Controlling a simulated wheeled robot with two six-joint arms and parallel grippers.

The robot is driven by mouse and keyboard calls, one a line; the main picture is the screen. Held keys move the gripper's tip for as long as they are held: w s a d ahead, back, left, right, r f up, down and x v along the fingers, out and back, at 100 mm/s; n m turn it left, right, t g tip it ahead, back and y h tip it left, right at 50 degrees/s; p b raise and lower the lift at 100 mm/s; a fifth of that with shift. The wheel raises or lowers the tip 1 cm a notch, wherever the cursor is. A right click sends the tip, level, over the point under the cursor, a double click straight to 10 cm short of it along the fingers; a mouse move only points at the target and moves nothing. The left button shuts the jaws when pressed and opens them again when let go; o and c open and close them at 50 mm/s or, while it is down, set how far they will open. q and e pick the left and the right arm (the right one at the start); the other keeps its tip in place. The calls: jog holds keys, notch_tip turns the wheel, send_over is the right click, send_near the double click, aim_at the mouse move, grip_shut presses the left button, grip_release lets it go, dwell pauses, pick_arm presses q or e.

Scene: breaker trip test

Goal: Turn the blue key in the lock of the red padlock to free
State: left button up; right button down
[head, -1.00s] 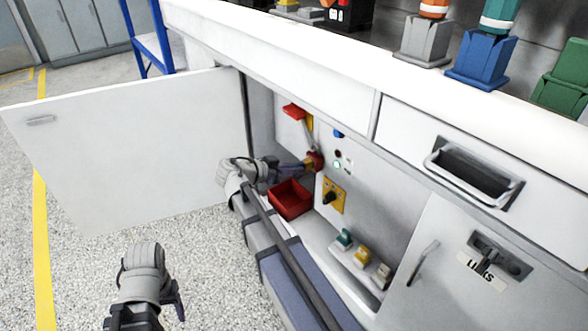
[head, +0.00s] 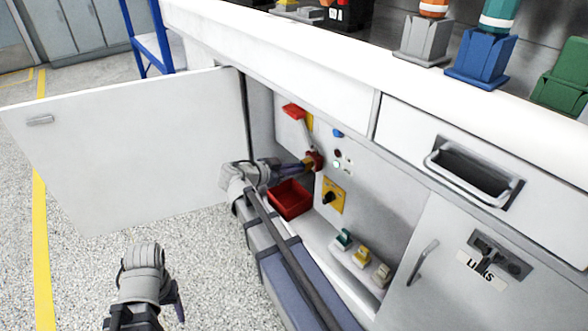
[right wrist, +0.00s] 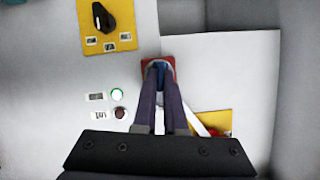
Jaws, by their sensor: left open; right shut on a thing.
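The red padlock (head: 317,160) hangs on the panel inside the open cabinet; in the right wrist view it (right wrist: 171,64) is just beyond my fingertips. The blue key (right wrist: 159,71) shows between those fingertips, at the padlock's face; how deep it sits in the lock is hidden. My right gripper (head: 306,164) is shut on the key, and its fingers also show in the right wrist view (right wrist: 160,82). My left gripper (head: 180,303) is empty above the floor at the lower left, away from the panel.
A red lever handle (head: 293,111) is above the padlock. A red bin (head: 290,212) sits below my right gripper. A yellow plate with a black knob (head: 329,197) is to its right. The open white door (head: 130,150) stands at left; several plugs line the lower shelf.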

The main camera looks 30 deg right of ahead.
jog(key=shift+s+f+m+t, duration=0.1)
jog(key=shift+s+m+t, duration=0.15)
jog(key=shift+m, duration=0.25)
jog(key=shift+w+t, duration=0.2)
jog(key=shift+t, duration=0.05)
